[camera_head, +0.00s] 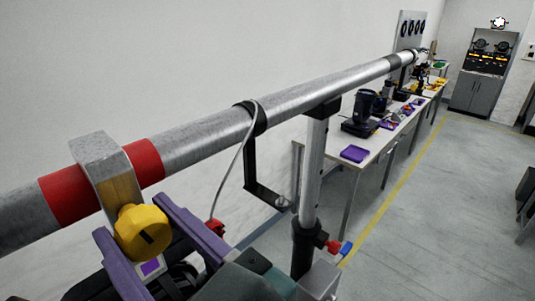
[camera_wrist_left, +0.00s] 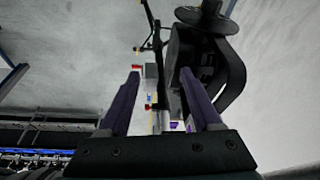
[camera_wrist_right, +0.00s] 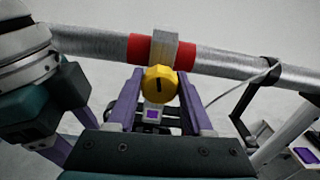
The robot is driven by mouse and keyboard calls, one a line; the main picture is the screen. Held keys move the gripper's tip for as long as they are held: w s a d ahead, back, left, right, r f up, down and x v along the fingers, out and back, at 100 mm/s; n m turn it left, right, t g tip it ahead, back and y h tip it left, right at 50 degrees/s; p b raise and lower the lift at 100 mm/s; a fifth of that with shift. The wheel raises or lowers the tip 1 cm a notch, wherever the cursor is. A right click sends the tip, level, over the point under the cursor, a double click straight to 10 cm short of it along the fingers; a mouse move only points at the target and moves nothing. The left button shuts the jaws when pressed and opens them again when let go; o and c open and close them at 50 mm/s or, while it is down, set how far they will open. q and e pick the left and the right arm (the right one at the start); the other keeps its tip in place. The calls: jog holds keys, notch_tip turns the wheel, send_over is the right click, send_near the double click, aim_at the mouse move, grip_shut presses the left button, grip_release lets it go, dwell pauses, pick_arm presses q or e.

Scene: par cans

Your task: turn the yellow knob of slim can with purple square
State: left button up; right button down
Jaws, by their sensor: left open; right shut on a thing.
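The yellow knob (camera_head: 143,232) sits on a metal clamp (camera_head: 104,160) around the grey pipe, between red bands. A small purple square (camera_head: 150,266) on a light plate shows just below it. The knob also shows in the right wrist view (camera_wrist_right: 158,84), with the purple square (camera_wrist_right: 153,114) under it. The can's body below is dark and mostly hidden. My right gripper (camera_head: 130,218) is shut on the knob, one purple finger on each side. My left gripper (camera_wrist_left: 158,75) is open; a black lamp-like body (camera_wrist_left: 205,65) is beside its right finger in the left wrist view.
The long grey pipe (camera_head: 300,97) crosses the head view, held by an upright stand (camera_head: 312,170). A black bracket (camera_head: 250,165) and a cable hang from the pipe. A workbench (camera_head: 350,165) with tools stands along the wall. Open floor lies to the right.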

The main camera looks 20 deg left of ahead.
dwell(0.3)
jog(key=shift+c, duration=1.5)
grip_release()
